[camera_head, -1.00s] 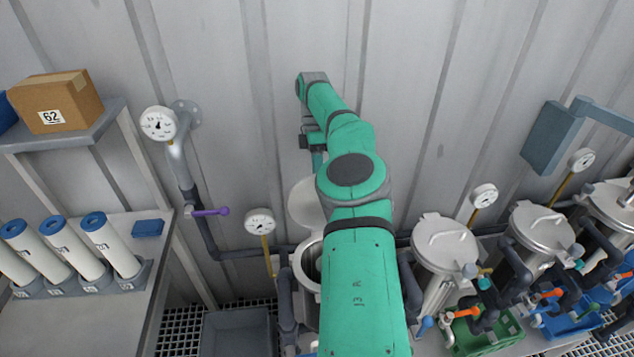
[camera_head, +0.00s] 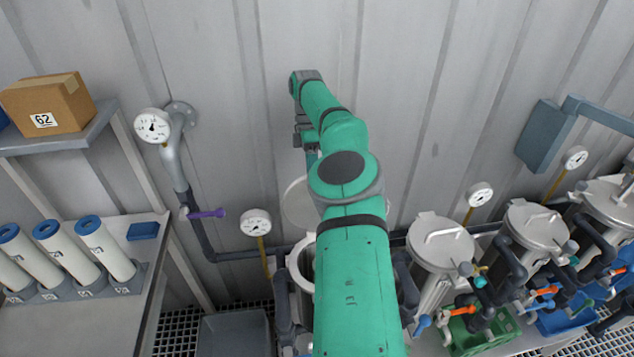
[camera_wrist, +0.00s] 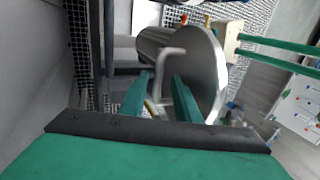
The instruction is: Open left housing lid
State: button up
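The left housing (camera_head: 301,268) stands behind my arm, with its pale round rim partly showing and its mouth open. Its lid (camera_head: 297,204) is swung up and stands steeply tilted near the wall, partly hidden by my arm. In the wrist view the lid (camera_wrist: 209,78) is a grey metal disc seen from close by, with a bent bar handle (camera_wrist: 170,52). My gripper (camera_wrist: 161,76) has its two green fingers apart, with part of the handle showing between or just beyond them. I cannot tell whether they touch it.
Closed housings (camera_head: 440,243) with pipes and valves stand to the right. A gauge (camera_head: 256,222) and a pipe with a purple-handled valve (camera_head: 206,213) are close on the left. A bench (camera_head: 100,325) with white cartridges and a shelf with a box (camera_head: 47,103) stand farther left.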

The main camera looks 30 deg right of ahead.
jog(key=shift+s+r, duration=0.25)
jog(key=shift+r, duration=0.55)
jog(key=shift+s+r, duration=0.3)
jog(key=shift+r, duration=0.45)
jog(key=shift+s+r, duration=0.25)
jog(key=shift+r, duration=0.55)
jog(key=s+r, duration=0.1)
jog(key=s+a+r, duration=0.1)
jog(key=s+r, duration=0.1)
jog(key=r, duration=0.1)
jog(key=shift+s+a+r, duration=0.1)
jog(key=shift+s+a, duration=0.15)
jog(key=s+a+r, duration=0.3)
jog(key=s, duration=0.5)
jog(key=shift+a+r, duration=0.2)
jog(key=shift+r, duration=0.2)
jog(key=shift+w, duration=0.1)
